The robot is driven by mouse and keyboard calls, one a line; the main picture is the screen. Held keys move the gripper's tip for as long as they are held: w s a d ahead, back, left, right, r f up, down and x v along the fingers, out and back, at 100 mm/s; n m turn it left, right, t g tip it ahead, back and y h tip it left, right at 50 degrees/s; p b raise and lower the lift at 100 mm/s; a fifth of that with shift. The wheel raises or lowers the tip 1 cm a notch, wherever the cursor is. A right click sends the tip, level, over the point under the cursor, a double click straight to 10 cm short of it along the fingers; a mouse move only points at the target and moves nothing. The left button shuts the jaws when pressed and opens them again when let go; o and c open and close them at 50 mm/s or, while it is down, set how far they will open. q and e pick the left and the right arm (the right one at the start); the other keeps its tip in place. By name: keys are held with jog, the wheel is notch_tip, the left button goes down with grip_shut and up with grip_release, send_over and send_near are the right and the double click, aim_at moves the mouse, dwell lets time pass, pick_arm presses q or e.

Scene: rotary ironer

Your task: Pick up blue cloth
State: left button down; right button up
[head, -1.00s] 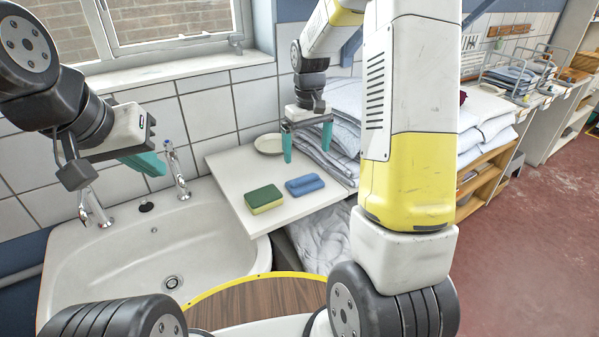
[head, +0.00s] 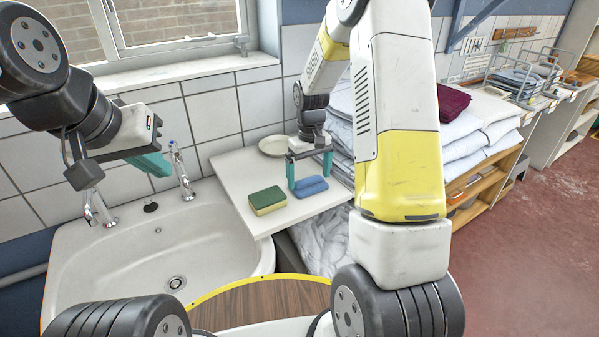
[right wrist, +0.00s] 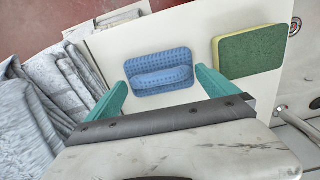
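The blue cloth (head: 310,187) lies folded on the white board beside the sink. It also shows in the right wrist view (right wrist: 160,72), with a raised fold along its middle. My right gripper (head: 309,182) is open just above the cloth. Its two teal fingers stand at either side of the cloth in the head view; in the right wrist view the fingertips (right wrist: 160,78) reach toward its two ends. Whether they touch it cannot be told. My left gripper (head: 118,172) hangs over the sink, away from the cloth; its finger gap is not clear.
A green and yellow sponge (head: 267,200) lies left of the cloth on the white board (head: 240,175). A pale dish (head: 275,146) stands at the board's back. The sink (head: 150,255) with taps is at left. Folded linen (head: 465,135) is stacked at right, with a dark red cloth (head: 452,101) on top.

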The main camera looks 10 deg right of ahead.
aim_at(309, 180)
jog(key=c, duration=1.4)
jog(key=shift+r, duration=0.45)
jog(key=r, duration=0.2)
jog(key=shift+s+a+r, duration=0.15)
jog(key=shift+s+r, duration=0.15)
jog(key=shift+r, duration=0.1)
jog(key=s+a, duration=0.1)
jog(key=s, duration=0.6)
jog(key=s+a+r, duration=0.1)
jog(key=s+a, duration=0.1)
jog(key=s, duration=0.6)
jog(key=shift+a+r, duration=0.15)
jog(key=shift+a, duration=0.1)
